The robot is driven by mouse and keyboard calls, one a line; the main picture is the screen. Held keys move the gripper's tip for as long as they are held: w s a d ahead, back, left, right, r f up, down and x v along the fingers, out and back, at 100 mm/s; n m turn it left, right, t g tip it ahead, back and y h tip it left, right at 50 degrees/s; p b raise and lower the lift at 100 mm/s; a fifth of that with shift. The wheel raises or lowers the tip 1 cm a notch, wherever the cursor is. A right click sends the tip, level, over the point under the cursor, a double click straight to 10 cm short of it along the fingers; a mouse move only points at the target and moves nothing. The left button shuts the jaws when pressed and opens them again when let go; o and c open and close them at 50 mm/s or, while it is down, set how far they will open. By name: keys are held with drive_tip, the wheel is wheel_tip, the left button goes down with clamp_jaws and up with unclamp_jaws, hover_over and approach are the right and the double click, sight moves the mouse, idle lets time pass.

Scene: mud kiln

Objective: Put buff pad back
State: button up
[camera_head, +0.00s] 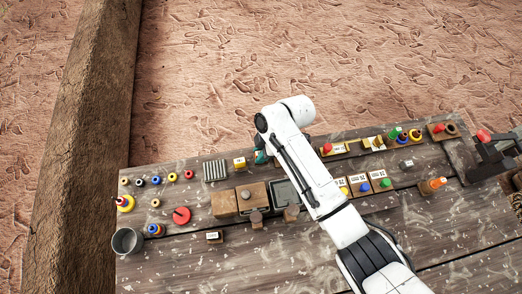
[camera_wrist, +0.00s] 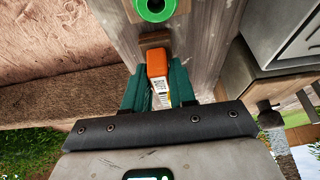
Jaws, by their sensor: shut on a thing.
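My gripper (camera_wrist: 160,92) has two teal fingers, closed on the sides of a small orange piece (camera_wrist: 158,59) with a white printed label. I take this held piece for the buff pad, though the label cannot be read. Its lower end is hidden between the fingers. In the head view my white arm reaches over the bench, and only a bit of teal at my gripper (camera_head: 260,157) shows past it. The held piece cannot be made out there. A brown block (camera_wrist: 155,40) lies just beyond it in the wrist view; I cannot tell whether they touch.
The worn wooden bench (camera_head: 330,262) holds a grey cup (camera_head: 127,241), a red disc (camera_head: 181,215), several coloured rings and labelled blocks. A green ring (camera_wrist: 153,8) lies ahead in the wrist view, a grey box (camera_wrist: 285,28) to the right. The bench front is mostly clear.

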drive_tip(key=shift+f, duration=0.1)
drive_tip(key=o, duration=0.8)
drive_tip(key=shift+o, duration=0.2)
drive_tip(key=b+v, duration=0.1)
drive_tip(key=v, duration=1.1)
